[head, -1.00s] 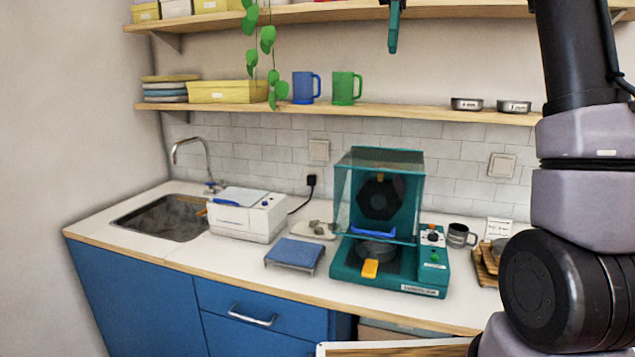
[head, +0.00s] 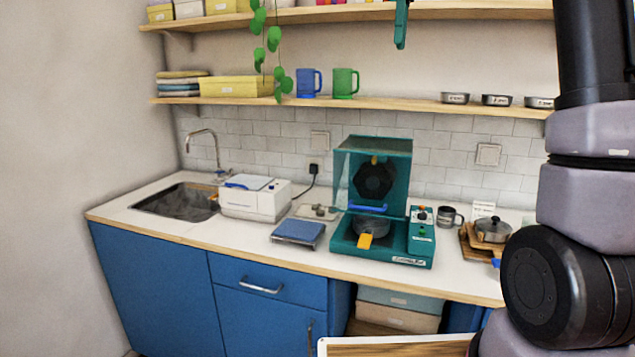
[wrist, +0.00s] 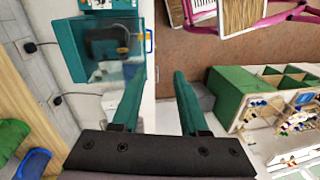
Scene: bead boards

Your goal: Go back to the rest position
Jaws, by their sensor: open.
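My gripper (wrist: 158,100) is open and empty in the wrist view, its two teal fingers apart with nothing between them. In the head view only a teal finger (head: 401,25) shows at the top edge, in front of the upper shelf. My dark and grey arm fills the right side of the head view. In the wrist view the teal machine (wrist: 102,52) with the clear hood lies beyond the left finger.
The counter (head: 215,235) holds a white box machine (head: 254,203), a blue-topped stand (head: 298,232), the teal machine (head: 385,248) and a lidded pot (head: 491,230). A shelf (head: 410,102) bears a blue mug (head: 309,83) and a green mug (head: 345,83). A green compartment unit (wrist: 232,98) stands right in the wrist view.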

